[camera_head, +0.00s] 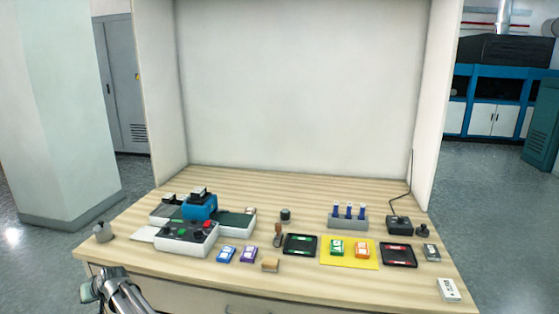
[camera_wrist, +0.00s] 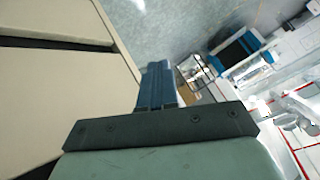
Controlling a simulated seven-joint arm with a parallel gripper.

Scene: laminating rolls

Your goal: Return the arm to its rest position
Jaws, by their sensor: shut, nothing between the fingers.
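My gripper (camera_wrist: 157,85) shows in the wrist view with its blue-grey fingers together and nothing between them. The cream front panels of the workbench (camera_wrist: 70,75) are to the left of the fingers there, and grey floor lies beyond. In the head view, part of my arm shows at the lower left, in front of the bench's front left edge. My fingertips cannot be made out in that view.
The wooden bench top (camera_head: 330,290) carries a laminating machine (camera_head: 190,238), a rack of blue tubes (camera_head: 347,217), a yellow mat (camera_head: 350,262), two black trays (camera_head: 300,245) (camera_head: 398,255) and a metal weight (camera_head: 103,232) near the left edge. Open floor lies left of the bench.

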